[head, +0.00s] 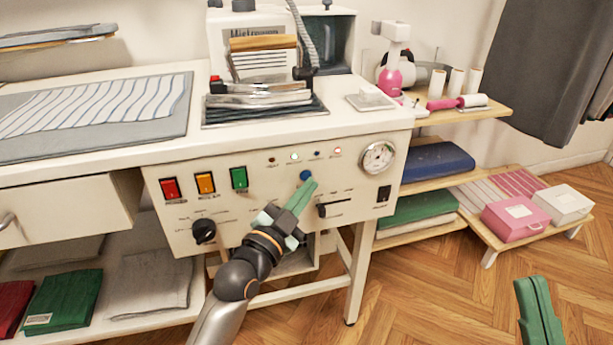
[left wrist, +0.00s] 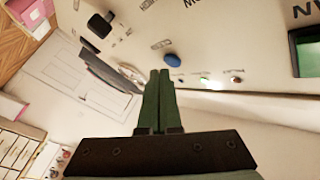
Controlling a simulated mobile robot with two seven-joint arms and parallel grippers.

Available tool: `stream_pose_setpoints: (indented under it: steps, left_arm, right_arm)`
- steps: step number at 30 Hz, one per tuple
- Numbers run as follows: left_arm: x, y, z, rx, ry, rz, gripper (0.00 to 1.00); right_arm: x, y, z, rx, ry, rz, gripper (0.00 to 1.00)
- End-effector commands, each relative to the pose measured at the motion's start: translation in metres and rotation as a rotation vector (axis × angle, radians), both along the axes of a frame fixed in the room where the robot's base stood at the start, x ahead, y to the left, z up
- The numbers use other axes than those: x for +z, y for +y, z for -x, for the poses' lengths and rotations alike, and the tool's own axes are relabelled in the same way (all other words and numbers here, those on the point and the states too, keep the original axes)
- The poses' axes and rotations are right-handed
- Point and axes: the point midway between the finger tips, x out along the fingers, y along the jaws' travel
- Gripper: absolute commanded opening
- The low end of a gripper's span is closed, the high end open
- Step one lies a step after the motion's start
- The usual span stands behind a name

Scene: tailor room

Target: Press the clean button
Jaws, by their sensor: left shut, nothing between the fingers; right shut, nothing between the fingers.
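A round blue button (head: 306,175) is on the front panel (head: 235,210) of the white ironing station, below a row of small lamps. No label reading "clean" is legible. My left gripper (head: 309,186) is shut and empty, its green fingertips just below the blue button in the head view. In the left wrist view the shut fingertips (left wrist: 160,74) point close to the blue button (left wrist: 172,60); I cannot tell whether they touch it. My right gripper (head: 535,282) is shut and empty at the lower right, away from the panel.
The panel also has red (head: 170,189), amber (head: 205,183) and green (head: 239,178) switches, a black knob (head: 204,231), a slider (head: 334,208) and a gauge (head: 378,157). An iron (head: 260,90) stands on top. Shelves with folded cloth are at the right.

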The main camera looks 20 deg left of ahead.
Motion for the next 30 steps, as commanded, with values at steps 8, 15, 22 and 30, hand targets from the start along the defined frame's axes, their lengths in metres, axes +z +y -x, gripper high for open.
stream_pose_setpoints:
  steps: [8,15,22,30]
  left_arm:
    - [0.0007,0.0045,-0.007,-0.001,0.0,-0.002,0.0]
    - [0.0002,0.0045,-0.0068,0.0,0.0,-0.001,0.0]
    - [0.0005,0.0053,-0.0081,0.0,0.0,-0.001,0.0]
    - [0.0007,0.0055,-0.0083,0.0,0.0,-0.001,0.0]
  right_arm:
    - [0.0047,0.0002,0.0002,0.001,0.0,0.001,0.0]
    - [0.004,0.0004,0.0002,0.002,0.0,0.002,0.0]
    - [0.0046,0.0005,0.0003,0.003,0.0,0.003,0.0]
    - [0.0059,0.0005,0.0002,0.002,0.0,0.004,0.0]
